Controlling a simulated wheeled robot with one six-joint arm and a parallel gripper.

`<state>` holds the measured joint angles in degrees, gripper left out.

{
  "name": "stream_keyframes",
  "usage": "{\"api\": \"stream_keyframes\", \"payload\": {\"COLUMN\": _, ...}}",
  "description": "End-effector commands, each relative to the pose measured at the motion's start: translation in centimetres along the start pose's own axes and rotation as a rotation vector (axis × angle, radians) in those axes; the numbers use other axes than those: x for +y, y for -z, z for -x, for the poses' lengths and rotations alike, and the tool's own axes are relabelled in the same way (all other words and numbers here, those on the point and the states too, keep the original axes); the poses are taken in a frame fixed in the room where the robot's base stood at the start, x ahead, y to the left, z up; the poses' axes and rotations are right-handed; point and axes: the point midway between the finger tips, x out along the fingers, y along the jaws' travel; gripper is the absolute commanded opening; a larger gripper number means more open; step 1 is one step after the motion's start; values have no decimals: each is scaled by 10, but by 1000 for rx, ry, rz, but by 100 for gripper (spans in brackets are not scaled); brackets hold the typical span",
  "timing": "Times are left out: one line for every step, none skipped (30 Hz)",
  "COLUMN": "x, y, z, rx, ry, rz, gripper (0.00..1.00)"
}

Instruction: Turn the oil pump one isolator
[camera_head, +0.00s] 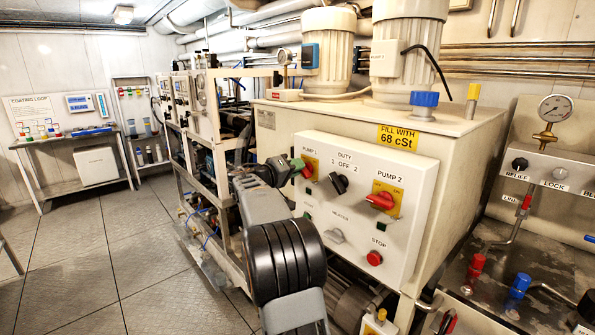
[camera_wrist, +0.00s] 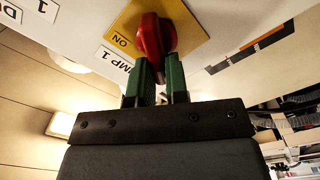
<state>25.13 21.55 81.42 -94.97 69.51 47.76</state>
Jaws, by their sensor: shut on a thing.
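The pump 1 isolator is a red knob (camera_wrist: 152,34) on a yellow plate (camera_wrist: 122,18), on the front of a pale control panel. In the wrist view an "ON" mark shows beside the knob, and the plate appears upside down. My gripper (camera_wrist: 157,70) has green fingers shut on the red knob, one on each side of its grip. In the head view my gripper (camera_head: 298,167) reaches the PUMP 1 plate (camera_head: 311,160) from the left and partly hides the red knob (camera_head: 307,172). The exact angle of the knob is hard to tell.
The panel also bears a black duty switch (camera_head: 339,183), the red pump 2 isolator (camera_head: 380,201), a grey heater switch (camera_head: 335,236) and a red stop button (camera_head: 374,258). Pipes and a metal frame (camera_head: 210,165) stand left of the tank. The floor (camera_head: 110,250) further left is open.

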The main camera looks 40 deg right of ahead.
Motion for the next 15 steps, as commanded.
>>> {"api": "stream_keyframes", "payload": {"x": -3, "y": -1, "z": 1, "rx": -2, "ry": 2, "rz": 46, "gripper": 0}}
{"api": "stream_keyframes", "payload": {"x": -4, "y": -1, "z": 1, "rx": -2, "ry": 3, "rz": 75, "gripper": 0}}
{"api": "stream_keyframes", "payload": {"x": -4, "y": -1, "z": 1, "rx": -2, "ry": 3, "rz": 112, "gripper": 0}}
{"api": "stream_keyframes", "payload": {"x": -4, "y": -1, "z": 1, "rx": -2, "ry": 3, "rz": 140, "gripper": 0}}
{"api": "stream_keyframes", "payload": {"x": -5, "y": -1, "z": 1, "rx": -2, "ry": 3, "rz": 167, "gripper": 0}}
{"api": "stream_keyframes", "payload": {"x": -5, "y": -1, "z": 1, "rx": -2, "ry": 3, "rz": 203, "gripper": 0}}
{"api": "stream_keyframes", "payload": {"x": -6, "y": -1, "z": 1, "rx": -2, "ry": 3, "rz": 229, "gripper": 0}}
{"api": "stream_keyframes", "payload": {"x": -6, "y": -1, "z": 0, "rx": -2, "ry": 3, "rz": 254, "gripper": 0}}
{"api": "stream_keyframes", "payload": {"x": -6, "y": -1, "z": 0, "rx": -2, "ry": 3, "rz": 287, "gripper": 0}}
{"api": "stream_keyframes", "payload": {"x": -7, "y": -1, "z": 0, "rx": -2, "ry": 3, "rz": 311, "gripper": 0}}
{"api": "stream_keyframes", "payload": {"x": -7, "y": -2, "z": 0, "rx": -2, "ry": 3, "rz": 335, "gripper": 0}}
{"api": "stream_keyframes", "payload": {"x": -8, "y": -2, "z": 0, "rx": -2, "ry": 3, "rz": 364, "gripper": 0}}
{"api": "stream_keyframes", "payload": {"x": -8, "y": -2, "z": 0, "rx": -2, "ry": 3, "rz": 384, "gripper": 0}}
{"api": "stream_keyframes", "payload": {"x": -8, "y": -2, "z": 0, "rx": -1, "ry": 3, "rz": 405, "gripper": 0}}
{"api": "stream_keyframes", "payload": {"x": -9, "y": -2, "z": 0, "rx": -1, "ry": 3, "rz": 431, "gripper": 0}}
